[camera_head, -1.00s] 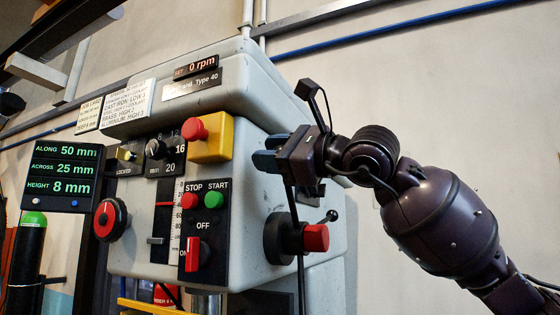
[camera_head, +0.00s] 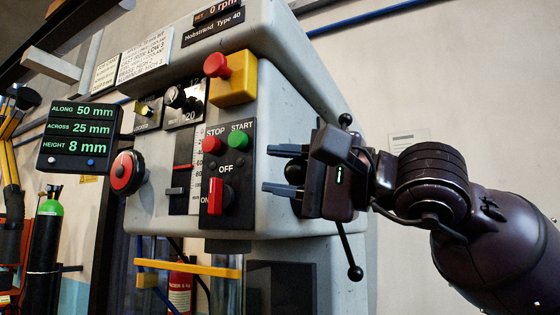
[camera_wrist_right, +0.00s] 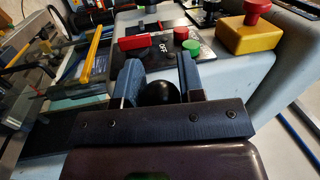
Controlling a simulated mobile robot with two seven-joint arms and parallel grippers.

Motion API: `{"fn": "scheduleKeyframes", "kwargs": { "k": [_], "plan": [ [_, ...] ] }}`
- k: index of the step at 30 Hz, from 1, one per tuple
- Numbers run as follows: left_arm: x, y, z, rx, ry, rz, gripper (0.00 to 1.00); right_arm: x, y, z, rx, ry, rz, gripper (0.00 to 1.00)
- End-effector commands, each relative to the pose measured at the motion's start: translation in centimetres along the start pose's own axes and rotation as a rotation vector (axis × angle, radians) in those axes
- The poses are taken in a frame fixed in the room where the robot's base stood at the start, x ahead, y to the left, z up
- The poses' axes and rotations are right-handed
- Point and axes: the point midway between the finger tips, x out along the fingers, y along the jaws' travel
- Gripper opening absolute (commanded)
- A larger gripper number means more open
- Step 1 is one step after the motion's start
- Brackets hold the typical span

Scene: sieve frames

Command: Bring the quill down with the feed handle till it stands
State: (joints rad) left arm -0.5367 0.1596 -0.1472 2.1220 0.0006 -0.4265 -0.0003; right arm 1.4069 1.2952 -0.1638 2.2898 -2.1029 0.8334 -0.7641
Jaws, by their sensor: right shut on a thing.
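The drill head (camera_head: 262,210) is a grey housing on the left and centre of the head view. The feed handle shows as thin black spokes with ball ends, one ball (camera_head: 355,272) low and one above my gripper. Its hub is hidden behind my right gripper (camera_head: 284,171). That gripper's blue fingers are shut on a black ball knob of the handle (camera_wrist_right: 160,92), seen between them in the wrist view. A shiny upright cylinder (camera_head: 229,292) shows below the head; I cannot tell if it is the quill. My left gripper is not in view.
Close to my fingers is a black panel with a red stop button (camera_head: 212,144), a green start button (camera_head: 238,140) and a red switch (camera_head: 215,196). A yellow box with a red mushroom button (camera_head: 216,65) sits above. A readout (camera_head: 81,136) shows height 8 mm.

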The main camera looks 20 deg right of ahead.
Motion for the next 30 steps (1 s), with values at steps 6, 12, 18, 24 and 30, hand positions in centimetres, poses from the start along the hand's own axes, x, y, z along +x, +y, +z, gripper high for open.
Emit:
{"fn": "scheduleKeyframes", "kwargs": {
  "k": [6, 12, 18, 24, 30],
  "plan": [
    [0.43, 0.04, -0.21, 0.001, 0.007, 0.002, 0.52, -0.12, 1.32, -0.06, -0.048, -0.009, 0.007, 0.00],
    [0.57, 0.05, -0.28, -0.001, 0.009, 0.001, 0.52, -0.22, 1.39, 0.01, -0.063, -0.012, 0.006, 0.00],
    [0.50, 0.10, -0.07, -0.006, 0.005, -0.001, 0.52, -0.23, 1.34, 0.01, -0.062, -0.011, 0.006, 0.00],
    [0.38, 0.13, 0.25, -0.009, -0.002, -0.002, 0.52, -0.23, 1.31, 0.01, -0.062, -0.011, 0.005, 0.54],
    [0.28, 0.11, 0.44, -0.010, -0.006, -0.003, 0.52, -0.23, 1.28, 0.02, -0.062, -0.012, 0.004, 0.60]
  ]
}}
